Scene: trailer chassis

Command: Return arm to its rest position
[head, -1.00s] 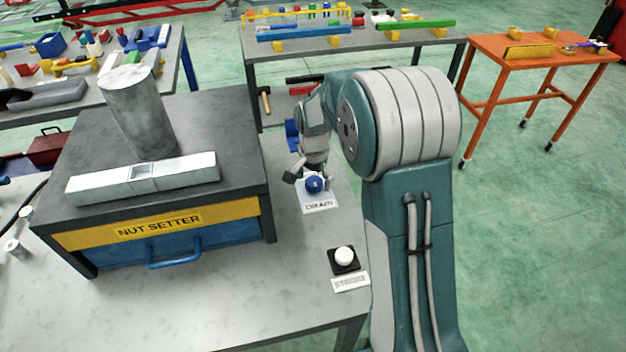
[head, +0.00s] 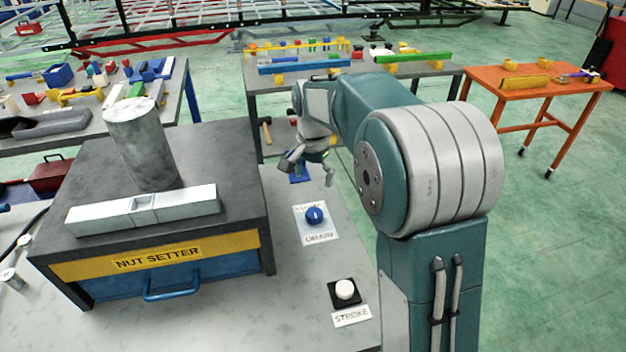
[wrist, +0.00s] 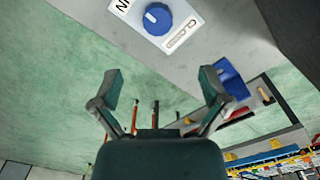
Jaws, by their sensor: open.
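My gripper (head: 308,168) is open and empty, raised above the far right part of the grey workbench in the head view. In the wrist view its two fingers (wrist: 160,95) are spread apart with nothing between them. The blue drain knob (head: 315,216) on its white label plate stands clear of the gripper, nearer to the camera. The knob also shows at the top of the wrist view (wrist: 157,19), apart from the fingers. My arm reaches forward from its thick shoulder joint at the right of the head view.
The nut setter stand (head: 158,258) carries a metal cylinder (head: 141,145) and a silver bar (head: 143,209). A white stroke button (head: 345,290) sits near the bench's right edge. A blue part (head: 299,174) lies below the gripper. An orange table (head: 540,88) stands at right, with open green floor around it.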

